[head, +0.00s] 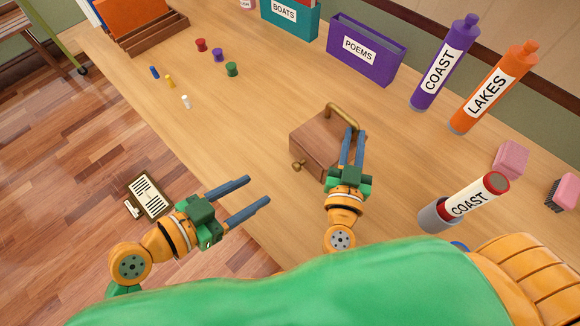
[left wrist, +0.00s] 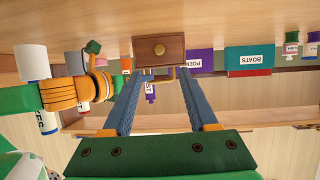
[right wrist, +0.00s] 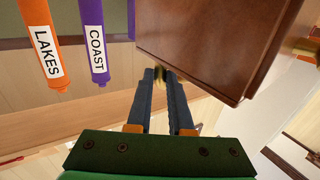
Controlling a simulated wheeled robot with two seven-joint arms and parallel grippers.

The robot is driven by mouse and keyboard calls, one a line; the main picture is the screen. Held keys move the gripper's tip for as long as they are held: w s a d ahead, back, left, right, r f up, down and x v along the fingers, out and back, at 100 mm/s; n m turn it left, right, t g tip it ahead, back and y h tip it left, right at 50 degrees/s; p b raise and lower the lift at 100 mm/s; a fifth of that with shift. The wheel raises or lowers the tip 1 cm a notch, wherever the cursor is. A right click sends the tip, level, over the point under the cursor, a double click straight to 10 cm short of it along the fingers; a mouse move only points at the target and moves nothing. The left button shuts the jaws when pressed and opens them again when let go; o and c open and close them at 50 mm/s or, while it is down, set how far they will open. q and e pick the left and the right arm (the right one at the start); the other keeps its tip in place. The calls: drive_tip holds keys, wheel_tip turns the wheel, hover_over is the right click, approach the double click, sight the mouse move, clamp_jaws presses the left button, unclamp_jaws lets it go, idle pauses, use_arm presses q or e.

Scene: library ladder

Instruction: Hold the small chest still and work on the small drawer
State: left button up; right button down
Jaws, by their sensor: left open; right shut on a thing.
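The small brown wooden chest (head: 318,137) stands on the table right of centre in the head view. Its drawer front, with a round brass knob (head: 297,167), faces my left gripper; it also shows in the left wrist view (left wrist: 175,45). No gap is visible around the drawer. My right gripper (head: 355,133) is shut on the chest's brass handle (head: 341,115); the fingertips partly hide the grip. My left gripper (head: 257,191) is open and empty, short of the knob and apart from it, its fingers pointing toward the chest.
Purple (head: 446,62) and orange (head: 495,85) bottles and a "POEMS" box (head: 365,55) stand behind. Small pegs and spools lie at far left. The table between knob and left gripper is clear.

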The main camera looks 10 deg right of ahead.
sight(294, 168)
use_arm(q)
drive_tip(key=x, duration=1.2)
clamp_jaws()
drive_tip(key=shift+a, duration=0.1)
idle(0.8)
